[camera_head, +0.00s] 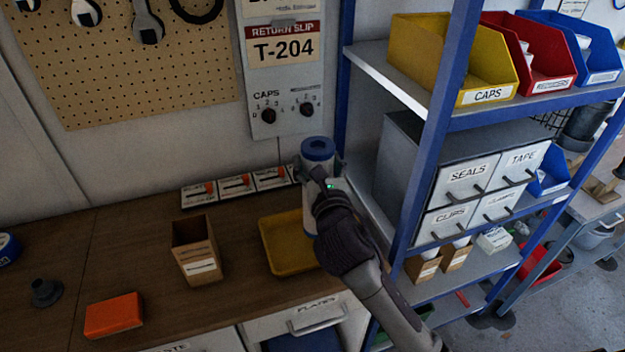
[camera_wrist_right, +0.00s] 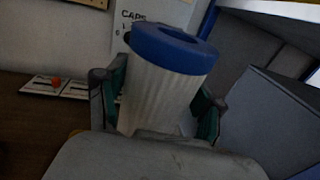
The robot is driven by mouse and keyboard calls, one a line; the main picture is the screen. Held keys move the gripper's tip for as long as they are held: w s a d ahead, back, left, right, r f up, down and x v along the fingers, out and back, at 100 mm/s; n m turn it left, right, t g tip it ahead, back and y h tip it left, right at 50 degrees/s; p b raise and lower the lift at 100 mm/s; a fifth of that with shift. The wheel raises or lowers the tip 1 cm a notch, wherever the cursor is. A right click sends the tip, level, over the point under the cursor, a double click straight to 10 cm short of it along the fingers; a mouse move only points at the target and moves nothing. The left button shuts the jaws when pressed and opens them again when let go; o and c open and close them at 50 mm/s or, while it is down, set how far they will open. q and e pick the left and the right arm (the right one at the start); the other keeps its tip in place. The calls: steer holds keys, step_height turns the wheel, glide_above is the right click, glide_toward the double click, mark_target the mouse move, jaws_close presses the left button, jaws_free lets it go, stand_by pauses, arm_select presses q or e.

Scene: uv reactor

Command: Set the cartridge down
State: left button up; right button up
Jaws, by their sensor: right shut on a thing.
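The cartridge (camera_head: 318,150) is a white ribbed cylinder with a blue ring-shaped top. My right gripper (camera_head: 318,172) is shut around its upper body and holds it upright at the right end of the wooden bench. In the right wrist view the cartridge (camera_wrist_right: 160,90) stands between both fingers of the right gripper (camera_wrist_right: 158,105). Its lower part is partly hidden by my arm in the head view, over or in the yellow tray (camera_head: 272,250). I cannot tell whether its base touches anything. My left gripper is not in view.
A cardboard box (camera_head: 196,250) stands left of the tray. An orange block (camera_head: 113,315) and a dark round-based part (camera_head: 45,291) lie further left. Switch panels (camera_head: 238,184) line the wall behind. A blue-framed shelf (camera_head: 437,130) with bins stands close on the right.

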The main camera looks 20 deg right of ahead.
steer(key=shift+w+a+f, duration=0.15)
steer(key=shift+w+a, duration=0.1)
steer(key=shift+a, duration=0.1)
steer(key=shift+f, duration=0.25)
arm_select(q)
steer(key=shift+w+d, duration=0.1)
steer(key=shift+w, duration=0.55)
arm_select(e)
steer(key=shift+f, duration=1.85)
steer(key=shift+f, duration=0.15)
steer(key=o, duration=1.7)
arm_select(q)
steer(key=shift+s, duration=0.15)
arm_select(e)
steer(key=shift+o, duration=0.2)
